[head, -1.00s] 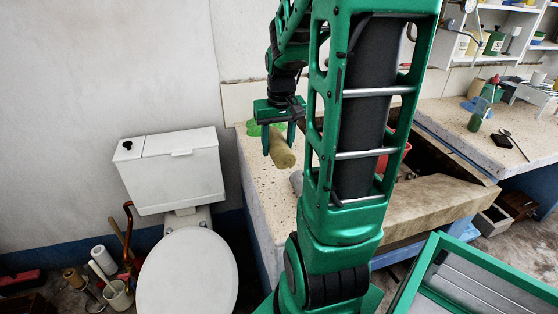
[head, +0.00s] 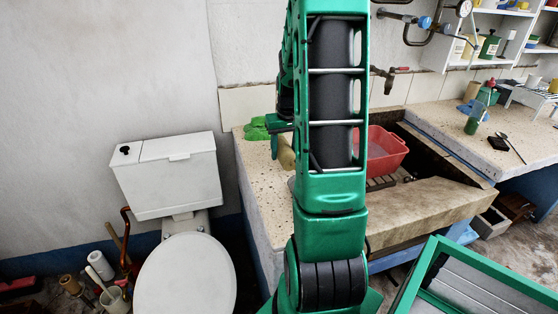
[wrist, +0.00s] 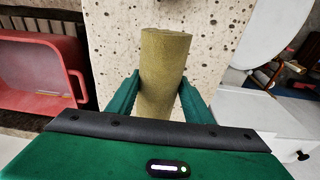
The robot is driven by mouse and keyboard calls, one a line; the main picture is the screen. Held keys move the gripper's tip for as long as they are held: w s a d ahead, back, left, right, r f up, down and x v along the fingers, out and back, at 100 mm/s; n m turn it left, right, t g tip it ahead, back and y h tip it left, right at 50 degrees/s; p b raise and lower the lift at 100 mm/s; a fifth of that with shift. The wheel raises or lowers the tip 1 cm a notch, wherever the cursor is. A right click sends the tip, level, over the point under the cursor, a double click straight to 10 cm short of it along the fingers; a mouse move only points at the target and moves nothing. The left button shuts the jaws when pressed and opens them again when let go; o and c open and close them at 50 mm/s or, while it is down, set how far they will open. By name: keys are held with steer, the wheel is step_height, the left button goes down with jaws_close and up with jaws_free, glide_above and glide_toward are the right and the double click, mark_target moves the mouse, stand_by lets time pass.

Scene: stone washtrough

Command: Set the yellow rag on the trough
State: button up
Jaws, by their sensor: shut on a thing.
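The yellow rag is a rolled, dull yellow cylinder, seen in the wrist view (wrist: 163,62) between the two green fingers of my gripper (wrist: 159,88). My gripper is shut on it. In the head view, part of the rag (head: 286,154) shows above the speckled stone top of the trough (head: 256,172), left of the basin opening. My arm hides much of the gripper and the rag's right side there. The speckled stone top (wrist: 115,45) lies behind the rag in the wrist view. I cannot tell whether the rag touches it.
A green cloth (head: 257,130) lies on the stone top by the wall. A red tub (head: 385,150) sits in the trough's hollow, and taps (head: 388,75) are above. A white toilet (head: 187,275) stands to the left. The near-left stone top is clear.

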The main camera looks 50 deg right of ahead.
steer(key=shift+f, duration=1.5)
steer(key=shift+f, duration=0.15)
steer(key=o, duration=1.1)
